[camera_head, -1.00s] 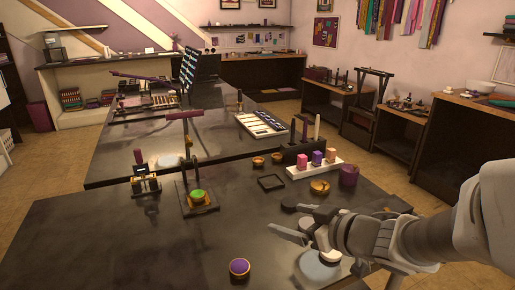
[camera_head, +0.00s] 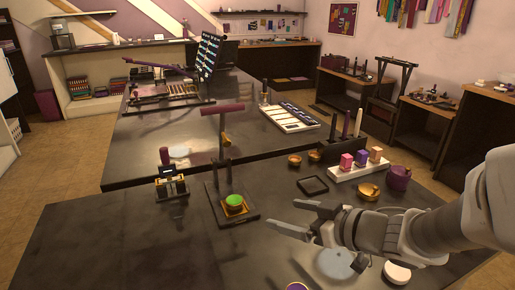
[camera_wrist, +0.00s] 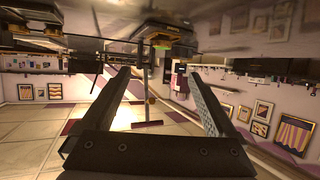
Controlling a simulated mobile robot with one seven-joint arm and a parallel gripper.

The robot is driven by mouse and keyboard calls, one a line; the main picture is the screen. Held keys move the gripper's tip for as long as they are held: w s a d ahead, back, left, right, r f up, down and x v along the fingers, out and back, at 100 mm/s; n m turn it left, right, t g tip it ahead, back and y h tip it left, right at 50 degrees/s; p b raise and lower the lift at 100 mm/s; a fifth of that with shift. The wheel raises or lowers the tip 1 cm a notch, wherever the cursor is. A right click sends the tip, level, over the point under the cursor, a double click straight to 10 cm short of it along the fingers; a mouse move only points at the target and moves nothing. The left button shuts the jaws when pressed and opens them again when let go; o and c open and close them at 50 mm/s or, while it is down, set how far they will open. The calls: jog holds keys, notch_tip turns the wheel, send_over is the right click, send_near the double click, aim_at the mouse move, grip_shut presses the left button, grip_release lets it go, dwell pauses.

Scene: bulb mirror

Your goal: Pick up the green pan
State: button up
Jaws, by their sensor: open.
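The green pan (camera_head: 235,200) is a small round piece with a bright green top and gold rim. It sits on the dark base of a hand press (camera_head: 223,165) with a purple handle. My gripper (camera_head: 284,216) is open and empty, to the right of the pan and apart from it. In the wrist view, which looks upside down, my open fingers (camera_wrist: 156,78) point towards the green pan (camera_wrist: 160,43), small and beyond the fingertips. Nothing is between the fingers.
A smaller press (camera_head: 172,184) stands left of the pan. A square dark frame (camera_head: 313,185), a white block holder (camera_head: 358,172), a gold pot (camera_head: 368,191) and a purple pot (camera_head: 398,178) stand to the right. A purple-topped pan (camera_head: 297,287) is at the front edge. The left front tabletop is clear.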

jog(key=p+x, duration=0.1)
jog(key=p, duration=0.1)
jog(key=p+x, duration=0.1)
jog(key=x, duration=0.1)
jog(key=p+x, duration=0.2)
jog(key=shift+a+r+p, duration=0.1)
jog(key=shift+r+p, duration=0.15)
jog(key=shift+p, duration=0.1)
jog(key=b, duration=0.3)
send_near(236, 201)
jog(key=shift+w+a+f, duration=0.4)
jog(key=shift+w+f, duration=0.05)
jog(key=shift+w, duration=0.1)
jog(key=shift+w+a+f, duration=0.45)
jog(key=shift+w, duration=0.15)
jog(key=shift+w+a+f, duration=0.1)
jog(key=shift+w+a, duration=0.25)
jog(key=b+x, duration=0.2)
jog(key=x, duration=0.2)
jog(key=shift+s+a+b, duration=0.1)
jog(key=shift+a+b, duration=0.2)
jog(key=shift+w+a, duration=0.3)
grip_shut()
